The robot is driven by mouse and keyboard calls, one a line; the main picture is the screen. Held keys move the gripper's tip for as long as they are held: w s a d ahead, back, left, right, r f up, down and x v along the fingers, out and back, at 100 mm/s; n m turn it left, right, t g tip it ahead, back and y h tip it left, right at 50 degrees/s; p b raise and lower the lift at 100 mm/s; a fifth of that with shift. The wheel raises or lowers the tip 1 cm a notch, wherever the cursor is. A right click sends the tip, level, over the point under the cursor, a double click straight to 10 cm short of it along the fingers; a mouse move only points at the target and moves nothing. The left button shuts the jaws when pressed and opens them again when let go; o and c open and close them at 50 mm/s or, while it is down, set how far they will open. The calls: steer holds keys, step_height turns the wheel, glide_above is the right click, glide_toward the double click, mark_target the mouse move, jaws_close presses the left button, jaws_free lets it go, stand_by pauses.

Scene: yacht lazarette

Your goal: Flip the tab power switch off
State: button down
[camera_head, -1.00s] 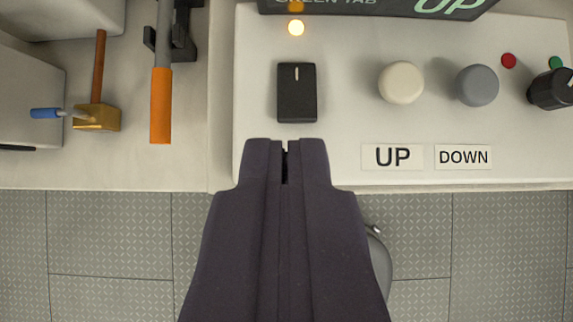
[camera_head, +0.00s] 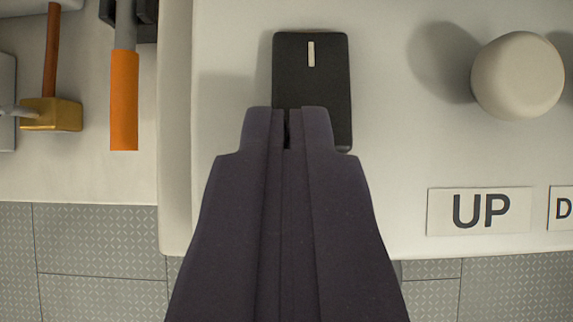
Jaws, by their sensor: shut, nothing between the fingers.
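The tab power switch, a black rocker (camera_head: 312,75) with a short white line on its upper half, sits on the pale panel (camera_head: 390,190). My gripper (camera_head: 287,112) is shut and empty. Its fingertips overlap the lower left part of the switch in the picture and hide that part. I cannot tell whether they touch it. The switch's upper half and lower right edge are in plain view.
A cream round knob (camera_head: 518,75) stands right of the switch, above an UP label (camera_head: 480,211). At left are an orange-handled lever (camera_head: 124,100) and a brass block (camera_head: 52,114). Grey patterned floor (camera_head: 100,250) lies below the panel.

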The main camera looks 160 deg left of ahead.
steer(key=shift+s+f+b, duration=0.2)
steer(key=shift+f+b, duration=0.4)
steer(key=shift+f, duration=0.1)
steer(key=shift+s+r, duration=0.1)
steer(key=shift+r, duration=0.1)
steer(key=shift+r+p, duration=0.75)
steer(key=shift+p, duration=0.05)
